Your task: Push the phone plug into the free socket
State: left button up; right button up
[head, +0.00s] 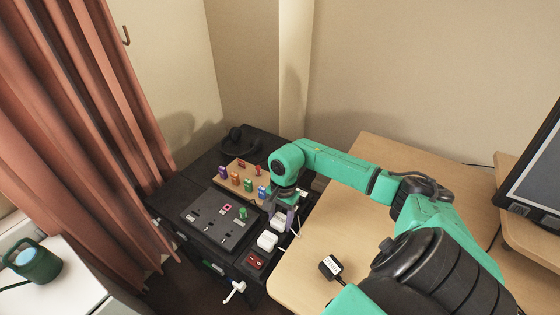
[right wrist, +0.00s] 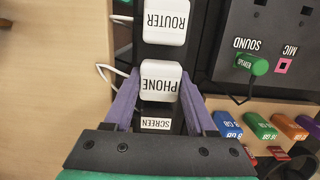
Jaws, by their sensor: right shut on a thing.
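The phone plug (right wrist: 160,80), a white block labelled PHONE, is between the two purple fingers of my right gripper (right wrist: 158,100), which is shut on it. In the head view my right gripper (head: 288,217) points down over the row of plugs, and the phone plug (head: 277,222) shows beside its fingers. A white plug labelled ROUTER (right wrist: 166,20) stands in line with it, also seen in the head view (head: 267,241). A SCREEN label (right wrist: 155,124) shows near my gripper's palm. The free socket is not clearly seen, and whether the phone plug sits in a socket cannot be told.
A dark panel (head: 217,223) with slots and a green SOUND plug (right wrist: 252,64) is beside the row. A wooden block (head: 229,181) holds several coloured USB sticks. A red switch (head: 255,261) is at the row's near end.

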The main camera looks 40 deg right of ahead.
aim_at(283, 215)
jog(key=shift+f+b, duration=0.45)
dwell(0.3)
jog(key=o, duration=1.3)
jog(key=shift+o, duration=0.2)
jog(key=shift+f, duration=0.1)
jog(key=shift+s, duration=0.15)
notch_tip(283, 215, up, 15)
jog(key=w+d, duration=0.1)
jog(key=shift+d+b, duration=0.3)
jog(key=shift+b, duration=0.05)
jog(key=shift+f, duration=0.1)
